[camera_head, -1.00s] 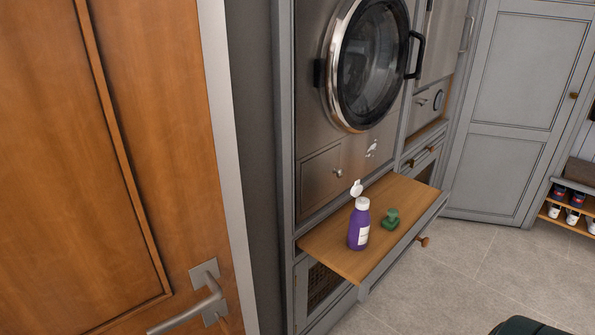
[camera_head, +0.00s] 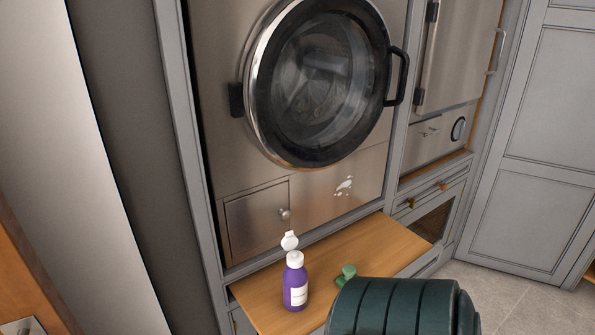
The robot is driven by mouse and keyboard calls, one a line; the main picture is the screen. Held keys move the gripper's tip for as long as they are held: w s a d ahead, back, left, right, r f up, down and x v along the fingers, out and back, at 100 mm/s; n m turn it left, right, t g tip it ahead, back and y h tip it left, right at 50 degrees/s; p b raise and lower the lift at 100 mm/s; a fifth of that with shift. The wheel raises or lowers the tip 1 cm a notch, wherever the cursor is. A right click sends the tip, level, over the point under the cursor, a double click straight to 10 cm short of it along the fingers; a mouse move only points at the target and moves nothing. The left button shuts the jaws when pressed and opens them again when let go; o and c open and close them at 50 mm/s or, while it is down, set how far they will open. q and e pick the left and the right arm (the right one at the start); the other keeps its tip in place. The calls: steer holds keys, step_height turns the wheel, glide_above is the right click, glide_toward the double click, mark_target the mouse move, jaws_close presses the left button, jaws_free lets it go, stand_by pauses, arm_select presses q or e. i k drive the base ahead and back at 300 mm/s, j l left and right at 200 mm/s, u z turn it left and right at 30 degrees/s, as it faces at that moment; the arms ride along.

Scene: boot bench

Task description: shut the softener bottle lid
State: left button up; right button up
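The softener bottle (camera_head: 294,284) is purple with a white label and a white top. It stands upright on the pull-out wooden shelf. Its white lid (camera_head: 290,240) is flipped open, standing up behind the top. A dark green ribbed part of my own arm (camera_head: 395,307) covers the lower middle of the view, to the right of the bottle and apart from it in the picture. Neither of my grippers shows.
A small green object (camera_head: 346,274) sits on the wooden shelf (camera_head: 375,245), partly hidden by my arm. Behind stands a washing machine with a round glass door (camera_head: 325,85), shut, with a black handle. A wooden door's edge is at lower left.

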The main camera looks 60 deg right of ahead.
mark_target(290, 240)
steer(key=k+l, duration=0.3)
steer(key=l, duration=0.2)
steer(key=k+l, duration=0.3)
steer(key=l, duration=0.2)
steer(key=k+l+u, duration=0.1)
steer(key=k+l, duration=0.2)
steer(key=l, duration=0.2)
